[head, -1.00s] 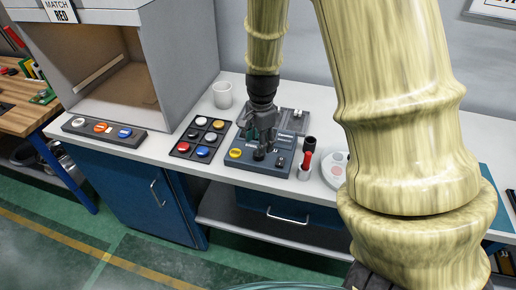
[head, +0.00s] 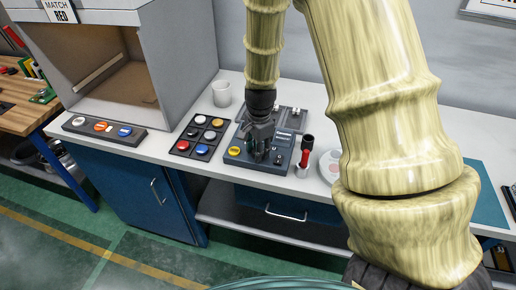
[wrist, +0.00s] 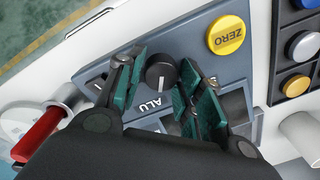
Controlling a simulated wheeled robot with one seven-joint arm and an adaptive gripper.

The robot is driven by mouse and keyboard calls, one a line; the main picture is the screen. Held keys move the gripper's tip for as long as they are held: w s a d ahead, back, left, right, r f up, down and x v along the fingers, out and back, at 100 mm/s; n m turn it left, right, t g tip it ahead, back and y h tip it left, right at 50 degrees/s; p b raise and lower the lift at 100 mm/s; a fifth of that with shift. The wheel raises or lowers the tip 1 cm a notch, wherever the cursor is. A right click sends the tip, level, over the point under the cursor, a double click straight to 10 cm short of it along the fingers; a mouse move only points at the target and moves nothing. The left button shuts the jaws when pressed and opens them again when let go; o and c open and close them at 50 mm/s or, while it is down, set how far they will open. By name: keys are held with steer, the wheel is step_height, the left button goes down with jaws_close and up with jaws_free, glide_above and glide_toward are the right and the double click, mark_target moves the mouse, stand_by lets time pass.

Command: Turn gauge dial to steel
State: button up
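The gauge dial (wrist: 160,72) is a round black knob with a white pointer line. It sits on a blue-grey gauge panel (wrist: 190,55), which also shows in the head view (head: 233,163). The pointer line faces the printed "ALU" label just below the knob in the wrist view. No steel label is readable. My gripper (wrist: 164,85) is open, with one green-padded finger on each side of the dial and small gaps showing. In the head view my gripper (head: 262,156) is down at the panel and hides the dial.
A yellow ZERO button (wrist: 229,35) is beside the dial. A pad of coloured buttons (head: 183,146) lies left of the panel. A red-handled tool (head: 304,158) stands close on the right, and a white cup (head: 221,94) stands behind. The bench front is clear.

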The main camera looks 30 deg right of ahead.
steer(key=c, duration=0.4)
steer(key=shift+n, duration=0.3)
steer(key=n+p, duration=0.2)
steer(key=n, duration=0.3)
steer(key=shift+n, duration=0.3)
steer(key=n+p, duration=0.1)
steer(key=n, duration=0.4)
steer(key=shift+w+n+y, duration=0.1)
steer(key=shift+n+y, duration=0.2)
steer(key=o, duration=1)
